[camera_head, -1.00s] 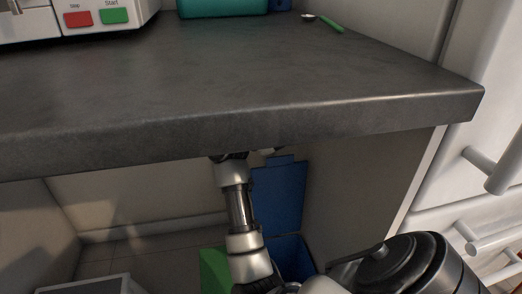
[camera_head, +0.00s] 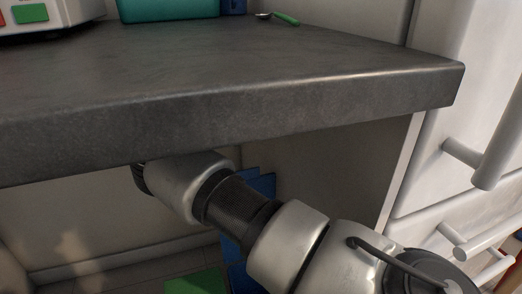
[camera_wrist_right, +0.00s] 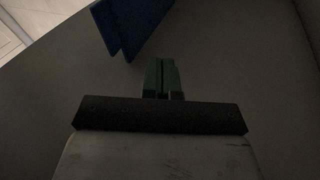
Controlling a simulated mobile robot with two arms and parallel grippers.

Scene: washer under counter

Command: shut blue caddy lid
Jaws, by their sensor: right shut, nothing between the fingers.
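The blue caddy's lid (camera_head: 263,184) stands upright and open under the counter in the head view, largely covered by my right arm. The caddy's body is mostly hidden behind the arm. In the right wrist view, a blue panel (camera_wrist_right: 128,24), likely the lid, shows at the top, left of and beyond the fingers. My right gripper (camera_wrist_right: 162,70) is shut and empty, with a visible gap between it and the blue panel in the picture. In the head view this gripper is hidden under the counter. My left gripper is not in view.
The thick grey counter (camera_head: 230,85) overhangs the arm closely. A green bin lid or box (camera_head: 198,282) is at the bottom, left of the blue one. A panel wall stands to the right, then white drawers with bar handles (camera_head: 463,153).

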